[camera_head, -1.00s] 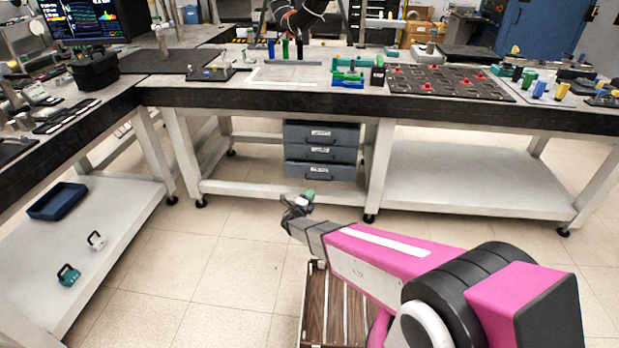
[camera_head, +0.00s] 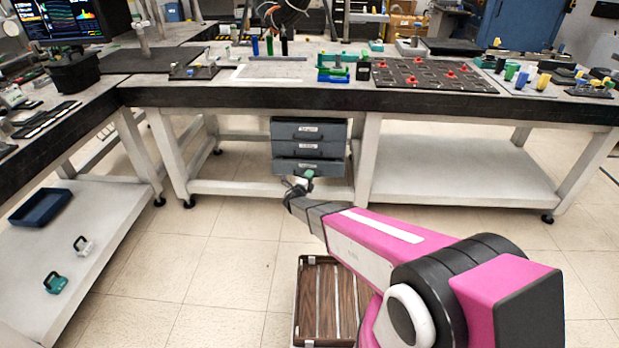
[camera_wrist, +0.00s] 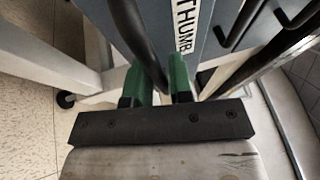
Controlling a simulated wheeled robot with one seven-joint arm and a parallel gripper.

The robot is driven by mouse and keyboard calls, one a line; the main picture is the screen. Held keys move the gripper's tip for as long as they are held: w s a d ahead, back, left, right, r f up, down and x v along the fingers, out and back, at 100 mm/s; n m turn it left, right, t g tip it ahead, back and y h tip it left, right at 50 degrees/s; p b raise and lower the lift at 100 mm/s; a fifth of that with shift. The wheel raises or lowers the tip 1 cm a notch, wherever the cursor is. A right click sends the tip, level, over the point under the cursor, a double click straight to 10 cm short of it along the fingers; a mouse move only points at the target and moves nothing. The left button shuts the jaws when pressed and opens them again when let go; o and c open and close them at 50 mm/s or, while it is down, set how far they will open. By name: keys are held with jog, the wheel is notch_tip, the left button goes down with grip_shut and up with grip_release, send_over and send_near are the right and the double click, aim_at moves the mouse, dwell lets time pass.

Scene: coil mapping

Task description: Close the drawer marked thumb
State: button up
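The grey-blue drawer marked THUMB (camera_wrist: 165,22) fills the top middle of the wrist view, its white label reading sideways. A dark handle bar (camera_wrist: 132,32) on it runs down to my gripper's green fingertips (camera_wrist: 163,80). The fingertips stand a little apart with the bar's lower end between them. I cannot tell whether they press on it. In the head view my gripper (camera_head: 302,184) is just in front of the lowest drawer (camera_head: 320,167) of a three-drawer cabinet (camera_head: 309,131). That drawer looks pulled out a little; its label is hidden there.
The cabinet hangs under the workbench (camera_head: 400,101), above its white lower shelf (camera_head: 460,184). A white bench leg (camera_head: 367,160) stands right of the cabinet. A blue tray (camera_head: 40,206) lies on the left shelf.

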grip_shut()
jog(key=w, duration=0.4)
jog(key=shift+w, duration=0.1)
grip_release()
jog(key=v, duration=1.1)
jog(key=shift+d+r, duration=0.15)
jog(key=shift+r, duration=0.05)
